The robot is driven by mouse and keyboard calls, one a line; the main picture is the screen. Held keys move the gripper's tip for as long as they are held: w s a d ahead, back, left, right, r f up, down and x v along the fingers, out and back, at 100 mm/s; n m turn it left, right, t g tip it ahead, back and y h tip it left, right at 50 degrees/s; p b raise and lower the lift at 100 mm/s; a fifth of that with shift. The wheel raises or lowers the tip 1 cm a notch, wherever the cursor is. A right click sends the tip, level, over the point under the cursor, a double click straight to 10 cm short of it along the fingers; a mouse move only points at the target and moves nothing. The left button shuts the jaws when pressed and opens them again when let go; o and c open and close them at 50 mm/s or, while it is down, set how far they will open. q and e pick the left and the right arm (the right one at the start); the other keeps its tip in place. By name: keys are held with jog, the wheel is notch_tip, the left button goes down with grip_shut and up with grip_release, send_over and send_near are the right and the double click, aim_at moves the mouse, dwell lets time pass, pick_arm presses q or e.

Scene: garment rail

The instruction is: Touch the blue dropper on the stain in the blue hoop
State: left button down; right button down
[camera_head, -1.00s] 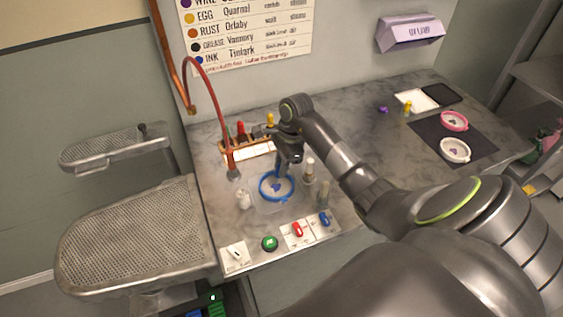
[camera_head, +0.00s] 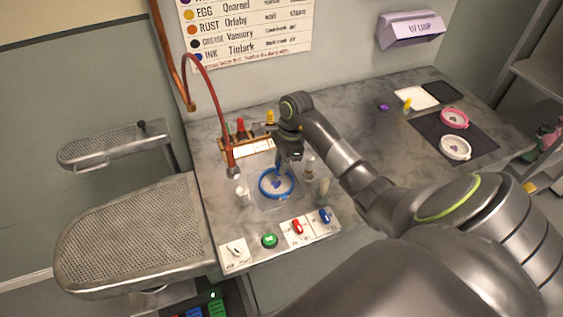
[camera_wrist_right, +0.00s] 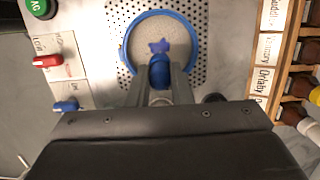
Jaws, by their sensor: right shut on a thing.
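The blue hoop (camera_head: 262,191) lies on the worktop, and it also shows in the right wrist view (camera_wrist_right: 194,38). Inside it is pale cloth with a blue, star-shaped stain (camera_wrist_right: 158,46); the stain also shows in the head view (camera_head: 277,185). My right gripper (camera_head: 285,166) is over the far part of the hoop, pointing down. It is shut on the blue dropper (camera_wrist_right: 160,72), whose rounded blue end shows between the fingers, beside the stain in the wrist view. The dropper's tip is hidden, so I cannot tell whether it touches the cloth. My left gripper is not in view.
A wooden rack (camera_head: 240,147) with colored droppers stands behind the hoop. Small bottles stand close on both sides of it. A green button (camera_head: 270,240) and red and blue switches are in front. A red hose arches at left. A pink hoop (camera_head: 455,118) and white hoop (camera_head: 456,148) lie at right.

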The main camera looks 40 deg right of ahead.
jog(key=shift+f+b, duration=0.3)
dwell(0.5)
jog(key=shift+b, duration=0.45)
dwell(1.1)
dwell(0.5)
jog(key=shift+r+p, duration=0.45)
jog(key=shift+r, duration=0.35)
jog(key=shift+r+p, duration=1.1)
jog(key=shift+r, duration=1.6)
